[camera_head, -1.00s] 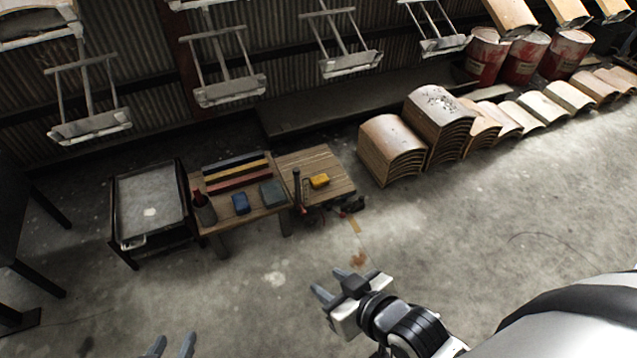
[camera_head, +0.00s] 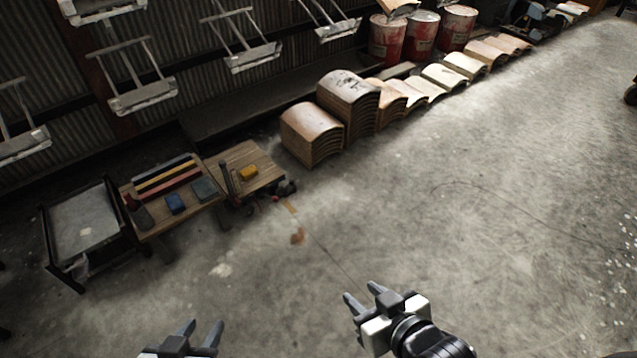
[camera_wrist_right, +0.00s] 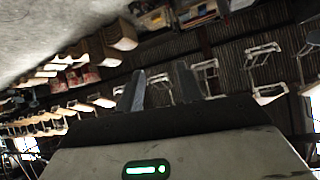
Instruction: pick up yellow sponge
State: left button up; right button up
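A small yellow sponge (camera_head: 248,173) lies on the right-hand wooden table (camera_head: 262,161), left of the picture's middle in the head view. My right gripper (camera_head: 362,295) is open and empty over bare floor, below and to the right of the table and well apart from it. It also shows in the right wrist view (camera_wrist_right: 158,88), with its two fingers spread and nothing between them. My left gripper (camera_head: 202,332) is open and empty at the bottom edge of the head view, far from the sponge.
A blue block (camera_head: 175,203) and a grey-blue block (camera_head: 205,189) lie on the neighbouring table. A dark-framed cart (camera_head: 86,232) stands to its left. Stacked curved boards (camera_head: 311,134) stand right of the tables. Hangers (camera_head: 142,95) hang along the wall. The floor in front is clear.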

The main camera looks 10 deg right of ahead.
aim_at(247, 174)
jog(key=z, duration=0.05)
jog(key=k, duration=0.45)
jog(key=z, duration=0.9)
jog(key=i, duration=2)
jog(key=u, duration=1.75)
jog(key=i, duration=1.05)
jog(key=u, duration=1)
